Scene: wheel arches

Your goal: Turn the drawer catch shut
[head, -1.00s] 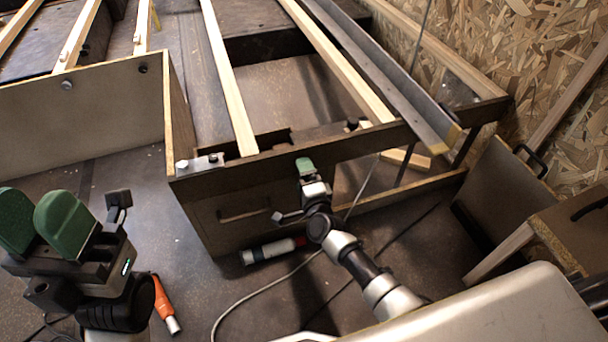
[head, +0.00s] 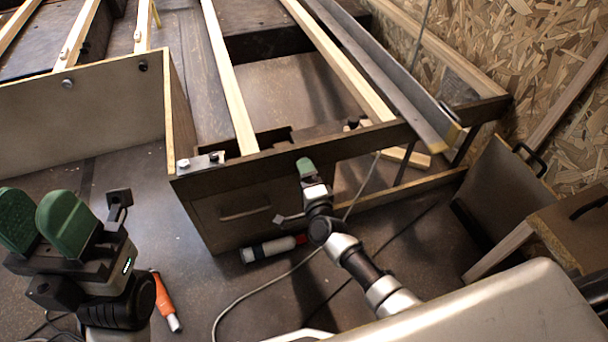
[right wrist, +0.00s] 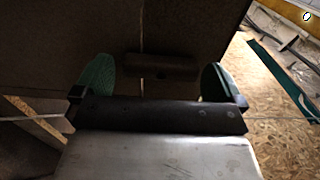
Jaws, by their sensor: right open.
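The drawer front (head: 232,215) with its bar handle (head: 245,212) is set in the dark wooden frame and looks closed. In the right wrist view a small brown wooden bar, which looks like the catch (right wrist: 165,68), lies crosswise over a narrow seam in a dark panel. My right gripper (right wrist: 156,80) is open, with one green finger on each side of the bar; contact cannot be told. In the head view my right gripper (head: 305,167) is at the frame's front rail and hides the catch. My left gripper (head: 38,222) is open and empty at lower left.
A grey cable (head: 245,290) runs beside my right arm. A panel box (head: 85,110) stands at left, a chipboard wall (head: 520,60) at right.

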